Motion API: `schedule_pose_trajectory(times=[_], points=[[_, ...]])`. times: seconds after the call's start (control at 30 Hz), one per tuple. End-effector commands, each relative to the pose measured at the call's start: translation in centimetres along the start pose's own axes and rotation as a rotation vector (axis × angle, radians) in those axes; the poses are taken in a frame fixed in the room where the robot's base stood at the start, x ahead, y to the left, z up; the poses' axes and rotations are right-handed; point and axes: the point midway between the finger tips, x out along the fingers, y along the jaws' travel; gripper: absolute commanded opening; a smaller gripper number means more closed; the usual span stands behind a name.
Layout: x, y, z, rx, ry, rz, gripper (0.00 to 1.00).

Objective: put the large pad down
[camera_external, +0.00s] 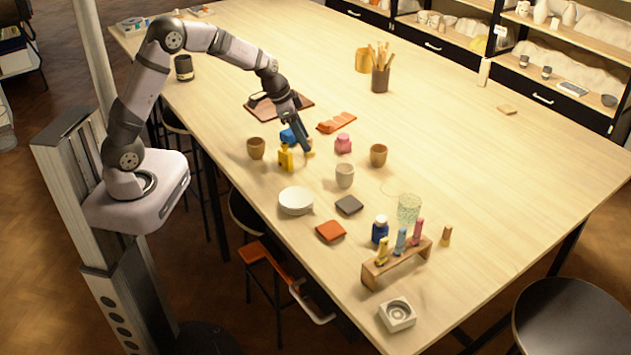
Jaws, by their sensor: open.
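My gripper (305,148) is low over the table near its middle, and its jaws are open. No pad shows between them. A square orange pad (330,231) and a dark grey pad (349,205) lie flat on the table, in front of the gripper and to its right. I cannot tell which of these is the large pad.
A yellow bottle (286,159) and a blue object (288,136) stand close beside the gripper. Brown cups (256,149), a pink pot (343,143), a grey cup (344,176) and a white bowl (296,201) surround it. A wooden rack (395,265) stands in front. The table's right side is mostly clear.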

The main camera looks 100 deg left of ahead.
Motion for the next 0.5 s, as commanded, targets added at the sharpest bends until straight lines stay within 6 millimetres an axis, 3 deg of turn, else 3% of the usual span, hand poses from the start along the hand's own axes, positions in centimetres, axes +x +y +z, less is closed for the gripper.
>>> schedule_pose_trajectory(times=[0.3, 0.5], points=[[-5.8, -0.1, 0.0, -0.001, 0.004, -0.003, 0.42], [-8.2, -0.1, -0.1, 0.001, 0.003, -0.002, 0.42]])
